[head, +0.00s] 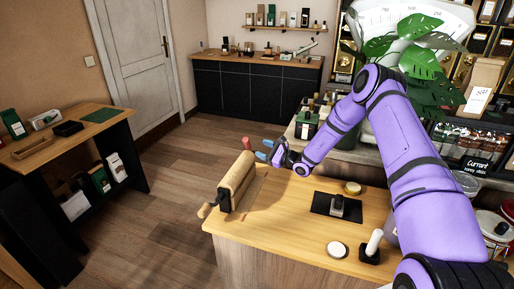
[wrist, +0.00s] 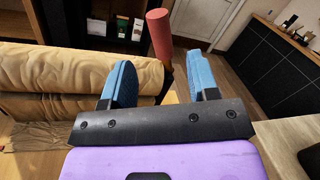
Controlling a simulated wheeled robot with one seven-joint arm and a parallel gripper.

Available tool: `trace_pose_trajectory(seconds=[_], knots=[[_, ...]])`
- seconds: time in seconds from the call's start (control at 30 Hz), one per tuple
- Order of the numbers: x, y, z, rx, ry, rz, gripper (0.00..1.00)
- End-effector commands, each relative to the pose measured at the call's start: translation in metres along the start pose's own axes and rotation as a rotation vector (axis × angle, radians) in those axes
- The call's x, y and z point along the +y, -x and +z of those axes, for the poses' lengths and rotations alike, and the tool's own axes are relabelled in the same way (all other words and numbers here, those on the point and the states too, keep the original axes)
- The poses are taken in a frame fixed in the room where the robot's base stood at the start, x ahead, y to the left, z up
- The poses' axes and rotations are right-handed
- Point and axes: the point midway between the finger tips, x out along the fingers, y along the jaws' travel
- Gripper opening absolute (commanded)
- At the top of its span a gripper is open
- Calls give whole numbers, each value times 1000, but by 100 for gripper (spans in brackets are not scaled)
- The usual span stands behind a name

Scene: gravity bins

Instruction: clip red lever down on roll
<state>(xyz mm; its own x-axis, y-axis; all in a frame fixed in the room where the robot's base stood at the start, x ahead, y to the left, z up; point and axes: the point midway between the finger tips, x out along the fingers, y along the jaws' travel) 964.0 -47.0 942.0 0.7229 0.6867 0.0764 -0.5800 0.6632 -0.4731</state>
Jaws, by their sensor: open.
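The brown paper roll (head: 237,177) lies in its holder near the left edge of the wooden counter. In the wrist view the roll (wrist: 95,65) fills the left side. The red lever (head: 246,143) stands up at the far end of the roll. In the wrist view the lever's red grip (wrist: 159,35) points upward on a dark stem, beyond and between the blue fingers. My gripper (head: 266,149) is open, close to the right of the lever in the head view. In the wrist view my gripper (wrist: 163,80) has its fingers spread and holds nothing; I cannot tell whether it touches the lever.
The counter (head: 290,215) also carries a black mat (head: 322,206) with a dark item, a round white-topped disc (head: 337,249) and a white-handled tool on a black base (head: 371,246). A plant (head: 420,62) and a scale stand behind my arm. Floor is clear left of the counter.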

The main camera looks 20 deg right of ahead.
Motion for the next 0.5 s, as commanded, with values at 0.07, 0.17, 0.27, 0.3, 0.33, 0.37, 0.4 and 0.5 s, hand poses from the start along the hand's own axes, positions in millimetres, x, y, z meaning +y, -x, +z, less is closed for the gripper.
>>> trace_pose_trajectory(seconds=[0.07,0.17,0.27,0.3,0.33,0.37,0.4,0.5], knots=[[0,3,0,0,0,0,55],[0,4,0,0,0,1,55],[0,4,0,0,0,1,55],[0,4,0,0,0,1,55],[0,4,0,0,0,1,52],[0,4,0,0,0,1,46],[0,3,2,-1,2,4,36],[-1,1,14,-11,21,32,13]])
